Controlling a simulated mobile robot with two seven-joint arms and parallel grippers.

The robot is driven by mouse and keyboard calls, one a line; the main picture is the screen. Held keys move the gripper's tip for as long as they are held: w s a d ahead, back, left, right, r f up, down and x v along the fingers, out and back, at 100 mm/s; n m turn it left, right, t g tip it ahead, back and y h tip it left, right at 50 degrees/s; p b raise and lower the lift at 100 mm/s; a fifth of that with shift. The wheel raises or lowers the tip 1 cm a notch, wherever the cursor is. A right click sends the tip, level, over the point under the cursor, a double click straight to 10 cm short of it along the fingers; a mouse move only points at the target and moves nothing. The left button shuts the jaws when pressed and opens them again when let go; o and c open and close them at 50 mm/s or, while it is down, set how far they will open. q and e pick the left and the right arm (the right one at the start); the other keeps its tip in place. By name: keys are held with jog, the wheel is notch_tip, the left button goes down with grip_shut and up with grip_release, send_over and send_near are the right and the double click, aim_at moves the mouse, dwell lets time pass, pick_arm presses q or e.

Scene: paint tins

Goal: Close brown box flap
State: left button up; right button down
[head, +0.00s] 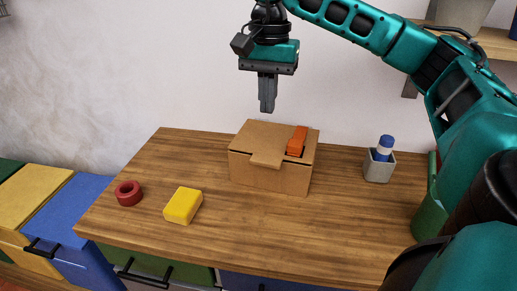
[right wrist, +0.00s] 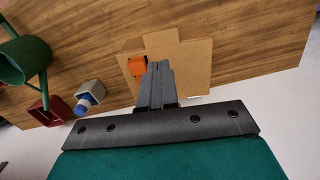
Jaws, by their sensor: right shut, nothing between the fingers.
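The brown cardboard box (head: 262,178) stands on the wooden table, near the wall. A wide brown flap (head: 262,134) lies across its top, and a small flap piece (head: 267,159) juts out over the front edge. An orange object (head: 297,141) shows at the right part of the box top; I cannot tell how deep it sits. My right gripper (head: 267,110) is shut and empty, pointing down above the back of the box, apart from it. In the right wrist view the box (right wrist: 192,68) lies beyond the shut fingers (right wrist: 156,66). My left gripper is not in view.
On the table (head: 345,225) are a yellow block (head: 183,205), a red ring (head: 128,193) at the left and a grey holder (head: 379,169) with a blue-topped item (head: 384,146) at the right. A green container (head: 429,215) stands at the right edge. The front middle is clear.

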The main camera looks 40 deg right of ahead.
send_near(266, 160)
notch_tip(266, 160, down, 5)
jog(key=shift+s+a+f+b, duration=0.1)
jog(key=shift+f+b, duration=0.1)
jog(key=shift+b, duration=0.2)
jog(key=shift+f, duration=0.7)
jog(key=shift+f, duration=0.1)
